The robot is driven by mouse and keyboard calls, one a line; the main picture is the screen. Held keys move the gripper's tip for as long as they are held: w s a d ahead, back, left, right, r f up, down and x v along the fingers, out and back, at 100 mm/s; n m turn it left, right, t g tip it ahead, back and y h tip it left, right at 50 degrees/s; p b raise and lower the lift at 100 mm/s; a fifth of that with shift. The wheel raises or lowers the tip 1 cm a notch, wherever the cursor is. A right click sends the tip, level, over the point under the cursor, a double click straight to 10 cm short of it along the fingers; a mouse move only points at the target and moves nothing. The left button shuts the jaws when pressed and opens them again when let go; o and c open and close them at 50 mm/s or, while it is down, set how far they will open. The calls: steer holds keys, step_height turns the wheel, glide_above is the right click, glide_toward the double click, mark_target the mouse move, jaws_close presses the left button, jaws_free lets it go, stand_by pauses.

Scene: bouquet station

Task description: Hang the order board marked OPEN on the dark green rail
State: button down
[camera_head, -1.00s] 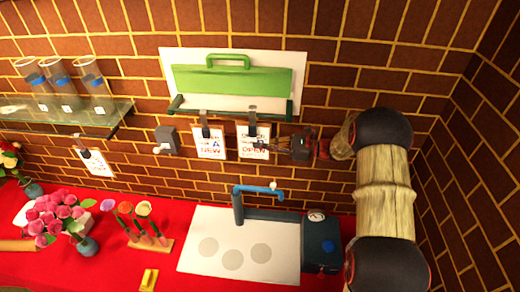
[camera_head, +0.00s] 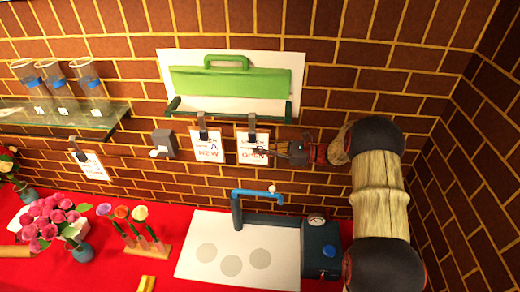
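The OPEN board (camera_head: 246,144) is a white card with red lettering, upright against the wall below the right part of the dark green rail (camera_head: 222,113). A grey clip (camera_head: 252,126) at its top meets the rail; whether it is seated there is too small to tell. My gripper (camera_head: 266,152) reaches in from the right, its fingertips overlapping the board's right half. Whether the fingers are closed on the card cannot be made out. The similar NEW board (camera_head: 207,147) is just left, below its own clip at the rail.
A light green panel (camera_head: 230,84) with a handle is above the rail. A grey wall fixture (camera_head: 164,144) is left of the NEW board. A glass shelf (camera_head: 60,122) with several tubes is at left.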

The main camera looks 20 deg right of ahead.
steer(key=c, duration=2)
jaws_free()
steer(key=shift+o, duration=0.2)
